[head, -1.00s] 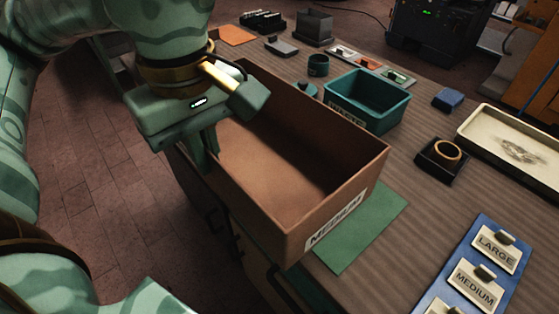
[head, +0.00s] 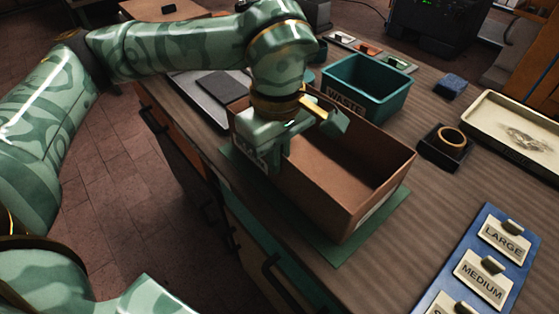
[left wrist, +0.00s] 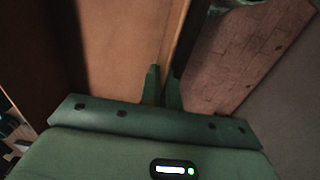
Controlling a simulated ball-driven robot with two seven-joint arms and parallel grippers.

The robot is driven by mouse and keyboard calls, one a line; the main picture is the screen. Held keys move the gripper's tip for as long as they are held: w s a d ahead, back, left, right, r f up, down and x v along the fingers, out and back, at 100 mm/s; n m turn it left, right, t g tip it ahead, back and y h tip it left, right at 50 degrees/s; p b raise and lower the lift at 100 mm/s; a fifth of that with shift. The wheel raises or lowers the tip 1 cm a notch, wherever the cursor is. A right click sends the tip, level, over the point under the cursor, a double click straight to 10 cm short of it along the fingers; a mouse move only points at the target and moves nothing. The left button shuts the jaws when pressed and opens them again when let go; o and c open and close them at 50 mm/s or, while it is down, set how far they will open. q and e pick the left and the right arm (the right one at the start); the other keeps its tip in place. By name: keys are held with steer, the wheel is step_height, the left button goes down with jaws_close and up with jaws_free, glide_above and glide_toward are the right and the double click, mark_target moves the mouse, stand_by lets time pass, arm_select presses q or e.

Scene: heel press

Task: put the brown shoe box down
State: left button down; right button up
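The brown shoe box (head: 320,206) is open at the top and looks empty. In the head view it sits level over the green mat (head: 335,256), whose edges show around it. I cannot tell whether its base touches the mat. My left gripper (head: 273,163) is at the box's near left wall, fingers pointing down. In the left wrist view the fingers (left wrist: 163,88) are closed on either side of the box wall (left wrist: 125,45). Part of the box's far side is hidden by my left arm. My right gripper is out of view.
A teal WASTE bin (head: 367,85) stands close behind the box. A dark holder with a ring (head: 445,147), a cream tray (head: 520,125) and a blue label board (head: 480,265) are to the right. A grey flat panel (head: 205,95) lies behind left. The table edge runs along the left.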

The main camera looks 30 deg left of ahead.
arm_select(q)
steer(key=shift+w+f, duration=0.1)
steer(key=shift+f, duration=0.6)
steer(key=shift+r, duration=0.2)
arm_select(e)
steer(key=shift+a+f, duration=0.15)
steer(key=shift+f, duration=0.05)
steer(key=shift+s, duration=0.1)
arm_select(q)
steer(key=shift+f, duration=0.2)
steer(key=c, duration=1.6)
jaws_free()
steer(key=shift+c, duration=0.2)
